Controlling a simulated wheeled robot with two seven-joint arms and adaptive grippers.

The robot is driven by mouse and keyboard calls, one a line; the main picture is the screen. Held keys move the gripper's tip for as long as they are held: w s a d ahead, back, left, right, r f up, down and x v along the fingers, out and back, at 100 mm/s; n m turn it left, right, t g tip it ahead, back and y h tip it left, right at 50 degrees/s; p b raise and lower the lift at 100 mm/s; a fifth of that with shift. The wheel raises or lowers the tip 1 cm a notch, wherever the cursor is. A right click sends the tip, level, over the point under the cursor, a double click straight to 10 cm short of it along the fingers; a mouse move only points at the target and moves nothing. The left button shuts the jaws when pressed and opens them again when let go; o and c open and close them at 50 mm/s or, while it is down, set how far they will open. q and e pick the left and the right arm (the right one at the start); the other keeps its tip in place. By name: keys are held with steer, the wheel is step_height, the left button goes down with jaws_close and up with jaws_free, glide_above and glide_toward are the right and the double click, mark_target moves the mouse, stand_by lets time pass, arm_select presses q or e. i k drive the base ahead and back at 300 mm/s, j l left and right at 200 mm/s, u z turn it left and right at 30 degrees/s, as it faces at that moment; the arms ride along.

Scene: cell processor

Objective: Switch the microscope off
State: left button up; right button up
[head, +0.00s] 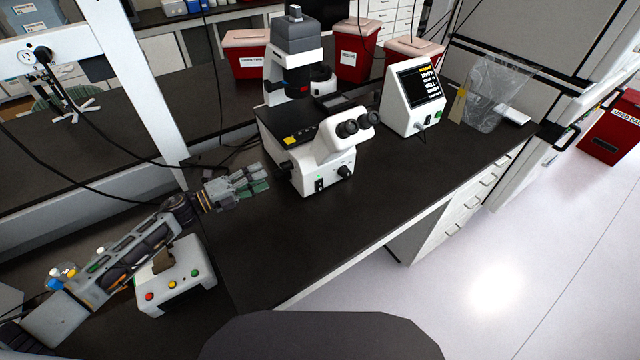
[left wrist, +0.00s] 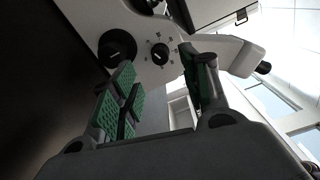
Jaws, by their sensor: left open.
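The white microscope (head: 310,185) stands on the dark bench in the middle of the head view, with black eyepieces (head: 357,124) facing front right. On its base are a small dark switch (head: 320,184) and a black knob (head: 345,171). My left gripper (head: 262,180) is just left of the base, pointing at it, open and empty. In the left wrist view its green-padded fingers (left wrist: 160,88) are spread below the white microscope body (left wrist: 185,62), which bears a large black knob (left wrist: 117,48) and a smaller marked dial (left wrist: 160,54). Contact cannot be told. My right gripper is out of view.
A white box with a lit screen (head: 418,88) stands right of the microscope. Red bins (head: 358,62) stand behind. A white box with coloured buttons (head: 172,288) is beside my left arm. The bench in front of the microscope (head: 300,235) is clear.

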mark_target(319, 185)
steer(key=k+l, duration=0.15)
steer(key=l, duration=0.25)
steer(key=k+l, duration=0.15)
steer(key=l, duration=0.2)
steer(key=k+l, duration=0.15)
steer(key=l, duration=0.25)
